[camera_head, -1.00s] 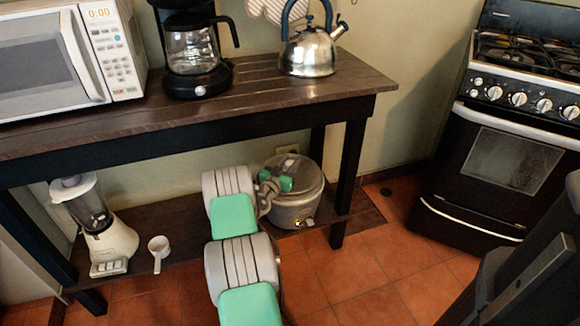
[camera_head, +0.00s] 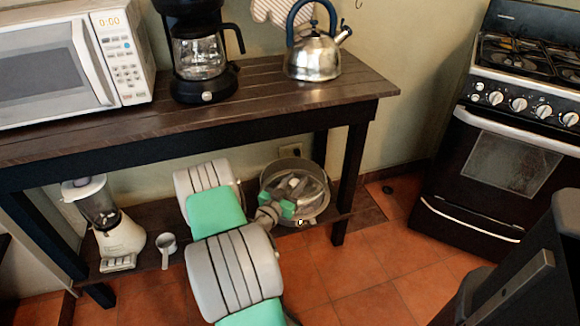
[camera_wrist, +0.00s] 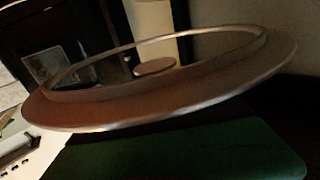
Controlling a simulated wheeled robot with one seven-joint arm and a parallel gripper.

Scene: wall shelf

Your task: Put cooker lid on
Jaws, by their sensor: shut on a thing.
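My gripper (camera_head: 297,190) is at the cooker pot (camera_head: 319,172) on the low shelf, under the right part of the table. It is shut on the cooker lid, which fills much of the wrist view (camera_wrist: 150,112) as a wide round plate with a raised ring, seen nearly edge-on and tilted. In the head view, my gripper and wrist cover part of the pot's mouth, and grey metal shows inside its round rim. I cannot tell there whether the lid is resting on the pot or held just above it.
A blender (camera_head: 107,225) and a white measuring cup (camera_head: 166,247) stand on the low shelf at left. Above are a microwave (camera_head: 128,60), coffee maker (camera_head: 203,60) and kettle (camera_head: 313,58) on the tabletop (camera_head: 250,100). A table leg (camera_head: 350,180) stands right of the pot. The stove (camera_head: 505,165) is farther right.

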